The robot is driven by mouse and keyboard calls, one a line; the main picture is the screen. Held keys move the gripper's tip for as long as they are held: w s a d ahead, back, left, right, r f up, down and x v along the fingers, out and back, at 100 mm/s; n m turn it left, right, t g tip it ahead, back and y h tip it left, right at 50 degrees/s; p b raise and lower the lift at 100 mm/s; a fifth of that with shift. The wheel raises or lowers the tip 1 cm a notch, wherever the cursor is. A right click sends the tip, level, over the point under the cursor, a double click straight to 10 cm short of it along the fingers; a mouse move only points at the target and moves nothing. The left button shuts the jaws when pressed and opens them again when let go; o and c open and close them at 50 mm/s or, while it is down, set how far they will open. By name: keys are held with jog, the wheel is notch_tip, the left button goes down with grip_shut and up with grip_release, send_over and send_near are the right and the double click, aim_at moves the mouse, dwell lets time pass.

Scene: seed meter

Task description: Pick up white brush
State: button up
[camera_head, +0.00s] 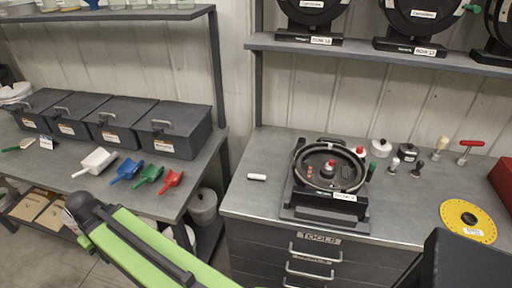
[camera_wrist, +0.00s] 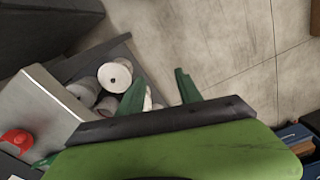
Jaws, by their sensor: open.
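My gripper (camera_wrist: 162,88) shows in the wrist view with its two dark green fingers apart and nothing between them. It hangs above the floor and the edge of a low shelf, away from any brush. In the head view, a small pale, brush-like thing with a green handle (camera_head: 27,144) lies at the far left of the left bench. A cream-topped upright thing (camera_head: 440,146), perhaps also a brush, stands at the back right of the tool cabinet. Both are too small to tell which is the white brush. Neither shows clearly in the wrist view.
White, blue, green and red scoops (camera_head: 125,171) lie before dark bins (camera_head: 170,130) on the left bench. A round seed meter (camera_head: 329,168) on a stand and a yellow disc (camera_head: 468,220) occupy the cabinet top. White rolls (camera_wrist: 114,76) sit on the low shelf. Floor is free beside it.

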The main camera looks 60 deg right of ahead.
jog(key=d+r+p, duration=0.5)
jog(key=r+p, duration=0.3)
jog(key=r, duration=0.2)
jog(key=d+r+p, duration=0.4)
jog(key=r+p, duration=0.4)
jog(key=r, duration=0.2)
jog(key=s+d+n+y, duration=0.1)
jog(key=s+d, duration=0.3)
jog(key=d, duration=0.6)
jog(key=s+d+t, duration=0.1)
jog(key=s+d, duration=0.3)
jog(key=d, duration=0.5)
jog(key=s+d+n+y, duration=0.1)
jog(key=s+d, duration=0.3)
jog(key=d, duration=0.6)
jog(key=s+d+r+n+t, duration=0.1)
jog(key=s+d+n+t, duration=0.15)
jog(key=s+d, duration=1.45)
jog(key=b, duration=1.2)
send_over(257, 176)
jog(key=s+d, duration=0.1)
jog(key=s, duration=0.2)
jog(key=f, duration=1.1)
jog(key=shift+w+d+f, duration=0.15)
jog(key=shift+w+f, duration=0.15)
jog(key=shift+w, duration=0.05)
jog(key=b+x, duration=0.5)
jog(key=shift+w+f, duration=0.1)
jog(key=shift+r, duration=0.2)
jog(key=shift+c, duration=0.4)
